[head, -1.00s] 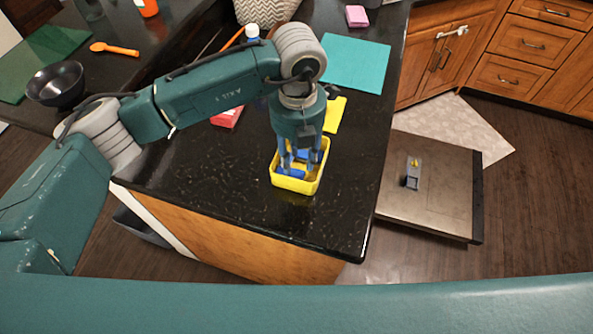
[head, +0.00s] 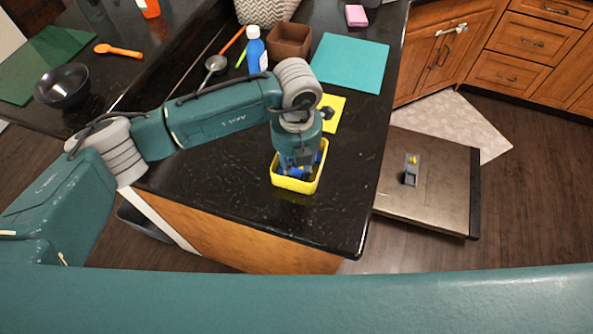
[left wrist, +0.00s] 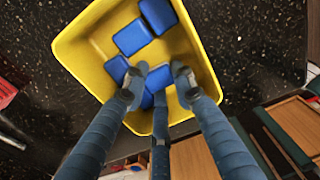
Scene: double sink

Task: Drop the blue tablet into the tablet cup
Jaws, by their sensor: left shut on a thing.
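A yellow tub (head: 294,184) stands near the front of the black counter and holds several blue tablets. My left gripper (head: 297,172) points down into the tub; its fingers (left wrist: 159,84) are closed around a blue tablet (left wrist: 157,77) partly hidden between them. Other blue tablets lie beside it, one at the tub's far wall (left wrist: 158,14) and one in front of that (left wrist: 132,37). A small grey cup (head: 411,171) with a yellow part is on the flat panel at the right; it looks like the tablet cup. My right gripper is out of view.
The low flat panel (head: 428,200) lies right of the counter, below its top. The counter's front right is clear.

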